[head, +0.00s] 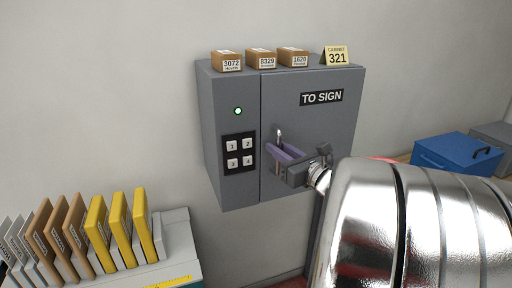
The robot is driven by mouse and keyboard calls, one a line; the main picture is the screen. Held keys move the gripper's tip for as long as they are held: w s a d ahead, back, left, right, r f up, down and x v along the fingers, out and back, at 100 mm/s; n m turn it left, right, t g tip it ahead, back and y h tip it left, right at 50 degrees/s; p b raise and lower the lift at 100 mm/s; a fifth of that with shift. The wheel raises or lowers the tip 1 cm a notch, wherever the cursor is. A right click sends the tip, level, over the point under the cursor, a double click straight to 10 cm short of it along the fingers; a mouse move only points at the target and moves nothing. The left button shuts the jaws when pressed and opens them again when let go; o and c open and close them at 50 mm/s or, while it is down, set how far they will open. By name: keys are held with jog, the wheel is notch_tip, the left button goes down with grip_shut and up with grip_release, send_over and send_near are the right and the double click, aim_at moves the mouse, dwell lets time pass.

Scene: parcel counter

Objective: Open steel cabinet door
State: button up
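The grey steel cabinet (229,98) hangs on the wall in the middle of the head view. Its door (310,118), marked "TO SIGN", looks flush with the frame. The silver handle (279,133) stands upright near the door's left edge; its lower part is hidden by my gripper. My gripper (277,153) has purple fingers around or just in front of the handle. I cannot tell whether they grip it. A keypad (239,152) with buttons 1 to 4 sits left of the door, below a lit green lamp (238,111).
Small labelled boxes (261,58) and a yellow "CABINET 321" sign (337,56) stand on the cabinet. Yellow and brown parcels (120,228) stand in a rack at lower left. A blue box (451,153) is at right. My shiny arm fills the lower right.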

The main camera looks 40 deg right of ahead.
jog(key=shift+c, duration=0.5)
grip_shut()
jog(key=shift+s, duration=0.1)
